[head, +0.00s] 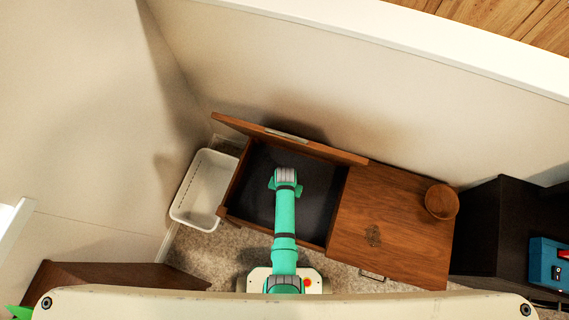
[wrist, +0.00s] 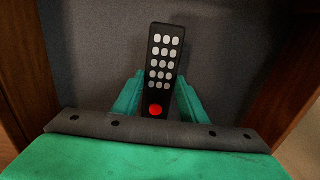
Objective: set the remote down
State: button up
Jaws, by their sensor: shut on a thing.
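The remote (wrist: 163,66) is black with rows of pale buttons and one red button. In the wrist view it stands out lengthwise between the two green fingers of my gripper (wrist: 158,98), which is shut on it near the red-button end. In the head view my arm reaches over the open compartment of the wooden hutch (head: 390,215), and my arm and wrist hide the remote there. Behind the remote in the wrist view is the dark grey floor of the compartment (wrist: 95,50). I cannot tell whether the remote touches that floor.
The hutch's hinged lid (head: 300,140) stands open at the back, by the wall. A wooden bowl (head: 441,201) sits on the closed right part of the top. A white bin (head: 203,190) stands at the left. A dark cabinet (head: 505,220) with a blue box (head: 548,262) is at the right.

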jog(key=shift+w+a+f, duration=0.1)
jog(key=shift+w+f, duration=0.1)
jog(key=shift+f, duration=1.6)
jog(key=shift+f, duration=0.1)
jog(key=o, duration=1.1)
